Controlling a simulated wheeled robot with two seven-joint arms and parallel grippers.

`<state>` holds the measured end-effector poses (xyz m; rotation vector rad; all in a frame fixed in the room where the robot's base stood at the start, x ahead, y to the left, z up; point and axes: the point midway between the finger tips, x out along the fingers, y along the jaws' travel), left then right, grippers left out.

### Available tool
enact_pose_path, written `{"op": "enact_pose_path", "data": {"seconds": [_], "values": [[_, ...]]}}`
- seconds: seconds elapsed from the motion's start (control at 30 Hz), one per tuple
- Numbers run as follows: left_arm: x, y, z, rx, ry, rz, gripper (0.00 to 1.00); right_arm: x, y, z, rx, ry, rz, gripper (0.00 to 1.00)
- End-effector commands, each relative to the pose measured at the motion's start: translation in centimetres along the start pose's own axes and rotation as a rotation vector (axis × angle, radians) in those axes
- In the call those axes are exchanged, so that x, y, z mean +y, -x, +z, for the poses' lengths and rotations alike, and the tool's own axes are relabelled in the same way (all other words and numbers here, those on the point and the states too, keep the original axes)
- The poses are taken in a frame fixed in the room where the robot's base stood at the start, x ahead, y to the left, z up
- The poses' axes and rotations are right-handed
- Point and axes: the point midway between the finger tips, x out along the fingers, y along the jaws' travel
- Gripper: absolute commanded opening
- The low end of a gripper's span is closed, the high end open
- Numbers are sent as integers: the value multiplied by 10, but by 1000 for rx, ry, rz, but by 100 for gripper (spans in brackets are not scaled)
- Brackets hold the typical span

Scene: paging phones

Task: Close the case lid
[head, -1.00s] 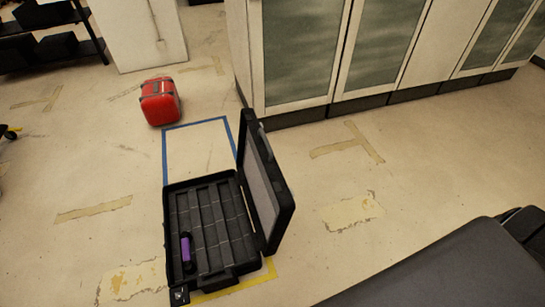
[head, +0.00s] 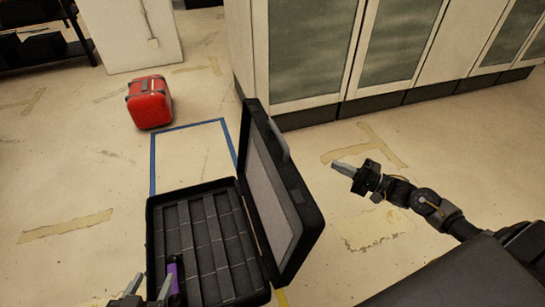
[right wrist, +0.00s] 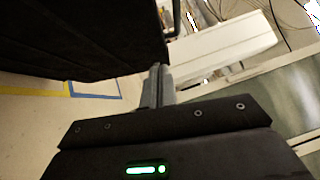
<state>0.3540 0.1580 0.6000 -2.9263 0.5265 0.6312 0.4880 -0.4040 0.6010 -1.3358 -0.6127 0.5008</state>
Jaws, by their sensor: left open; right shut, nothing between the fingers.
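A black case (head: 205,245) lies open on the floor, its tray divided into long compartments. Its lid (head: 270,190) stands roughly upright on the tray's right side, with a grey inner panel and a handle on its outer edge. A purple cylinder (head: 173,278) lies in the tray's left compartment. My left gripper (head: 148,288) is open at the bottom of the head view, over the case's near left corner. My right gripper (head: 345,167) is shut and empty, to the right of the lid and apart from it. In the right wrist view, its fingers (right wrist: 157,85) show close to a large dark surface, probably the lid.
A red case (head: 150,102) stands on the floor beyond a blue taped outline (head: 190,125). White cabinets with glass doors (head: 390,45) line the back right. A dark shelf (head: 40,45) is at the far left. Floor left of the case is clear.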

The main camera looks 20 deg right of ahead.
Motion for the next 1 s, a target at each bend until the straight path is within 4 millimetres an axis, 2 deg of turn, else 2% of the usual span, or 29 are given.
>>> {"op": "enact_pose_path", "data": {"seconds": [0.17, 0.27, 0.5, 0.73, 1.0], "values": [[1, 0, -3, 13, -2, 3, 54, -1, -4, 1, -5, -5, -2, 0], [4, -1, -8, 46, -5, 11, 54, -1, -13, 0, -5, -3, -4, 0], [18, -1, -35, 221, -18, 50, 54, 0, -57, 0, -3, -3, -5, 0], [34, 6, -64, 415, -25, 98, 54, 0, -103, 0, -1, -1, -5, 0], [40, 12, -76, 490, -26, 118, 54, -1, -124, 24, 0, -2, -2, 0]]}}
